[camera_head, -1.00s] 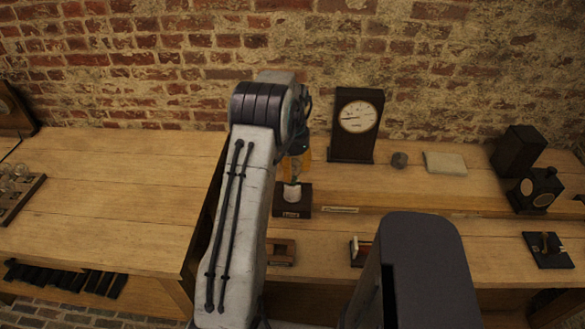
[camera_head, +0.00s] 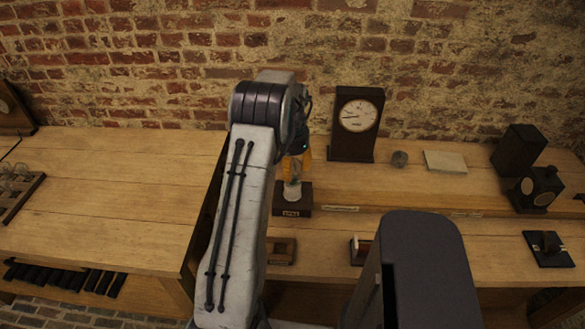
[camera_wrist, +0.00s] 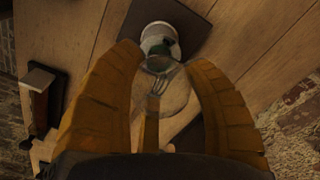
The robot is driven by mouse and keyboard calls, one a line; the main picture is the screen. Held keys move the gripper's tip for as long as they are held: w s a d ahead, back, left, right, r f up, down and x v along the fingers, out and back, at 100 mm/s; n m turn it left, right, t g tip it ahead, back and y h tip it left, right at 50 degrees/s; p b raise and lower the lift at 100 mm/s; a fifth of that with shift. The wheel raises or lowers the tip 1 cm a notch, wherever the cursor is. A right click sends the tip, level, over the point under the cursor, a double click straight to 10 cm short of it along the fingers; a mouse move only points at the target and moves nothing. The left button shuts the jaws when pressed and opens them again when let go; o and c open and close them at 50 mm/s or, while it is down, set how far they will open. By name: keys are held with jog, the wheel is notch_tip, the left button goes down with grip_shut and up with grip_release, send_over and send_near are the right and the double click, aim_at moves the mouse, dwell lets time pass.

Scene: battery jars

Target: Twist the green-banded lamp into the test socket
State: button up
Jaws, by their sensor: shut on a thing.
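The lamp has a clear glass bulb (camera_wrist: 156,94) and a green band (camera_wrist: 158,66) near its base. My gripper (camera_wrist: 158,82) is shut on the lamp, with an orange finger on either side of the glass. The band end meets the white ring of the test socket (camera_wrist: 160,35), which sits on a dark block; I cannot tell how deep the lamp is seated. In the head view, my gripper (camera_head: 298,164) is right above the labelled socket block (camera_head: 291,209), with the lamp roughly upright. My arm hides part of the gripper.
A dark clock (camera_head: 352,143) stands behind and right of the socket. A small round grey object (camera_head: 399,159) and a pale pad (camera_head: 445,161) lie farther right. A rack of glass bulbs (camera_head: 18,192) is at far left. The left bench top is largely bare.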

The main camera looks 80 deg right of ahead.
jog(key=m, duration=0.4)
jog(key=shift+m, duration=1.2)
jog(key=m, duration=0.6)
jog(key=shift+m, duration=0.5)
jog(key=m, duration=0.4)
jog(key=shift+m, duration=0.4)
